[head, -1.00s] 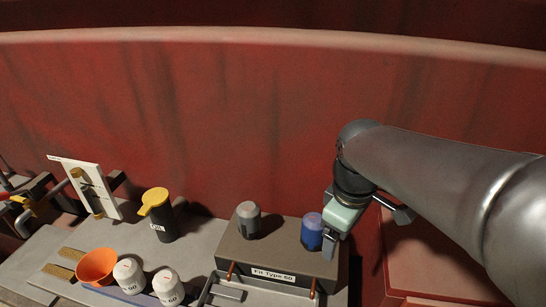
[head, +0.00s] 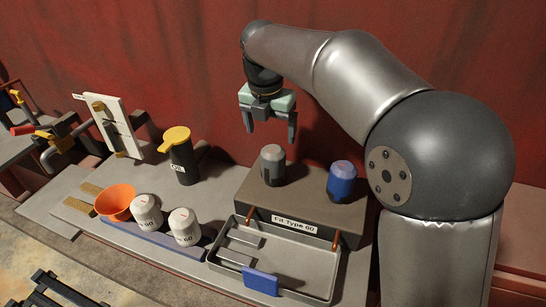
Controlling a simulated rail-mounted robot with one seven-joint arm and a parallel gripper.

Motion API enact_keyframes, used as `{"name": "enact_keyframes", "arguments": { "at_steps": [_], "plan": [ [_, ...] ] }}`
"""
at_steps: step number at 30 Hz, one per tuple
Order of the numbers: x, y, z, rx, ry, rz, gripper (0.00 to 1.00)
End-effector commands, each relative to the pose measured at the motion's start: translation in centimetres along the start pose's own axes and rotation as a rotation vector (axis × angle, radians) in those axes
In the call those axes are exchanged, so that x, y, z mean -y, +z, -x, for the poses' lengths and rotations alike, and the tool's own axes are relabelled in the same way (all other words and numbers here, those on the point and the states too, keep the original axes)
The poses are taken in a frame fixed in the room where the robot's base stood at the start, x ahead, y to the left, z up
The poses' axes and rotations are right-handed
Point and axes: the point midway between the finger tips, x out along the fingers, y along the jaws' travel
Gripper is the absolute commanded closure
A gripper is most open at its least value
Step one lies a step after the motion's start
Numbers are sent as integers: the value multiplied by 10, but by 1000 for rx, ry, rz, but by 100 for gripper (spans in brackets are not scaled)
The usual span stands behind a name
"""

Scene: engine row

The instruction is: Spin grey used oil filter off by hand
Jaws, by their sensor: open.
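The grey used oil filter (head: 272,163) stands upright on top of the dark block (head: 315,211) labelled "Fit Type 60". A blue filter (head: 341,181) stands to its right on the same block. My gripper (head: 270,138) hangs pointing down, above and behind the grey filter in the picture. Its two fingers are apart with nothing between them. I cannot tell the exact gap between the fingertips and the filter top.
A grey tray (head: 291,288) with a blue piece (head: 260,281) on its front edge sits before the block. To the left are two white filters (head: 147,212), an orange funnel (head: 115,202), a dark jug with yellow top (head: 181,155) and a white panel (head: 117,126). The red wall (head: 160,50) stands close behind.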

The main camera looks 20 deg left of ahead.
Motion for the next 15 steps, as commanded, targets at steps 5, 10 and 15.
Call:
{"name": "enact_keyframes", "arguments": {
  "at_steps": [5,10,15],
  "plan": [
    [1,-1,-38,-3,-3,0,15],
    [0,-1,-71,-2,-3,0,15],
    [0,0,-99,-2,-2,-1,15]
  ]
}}
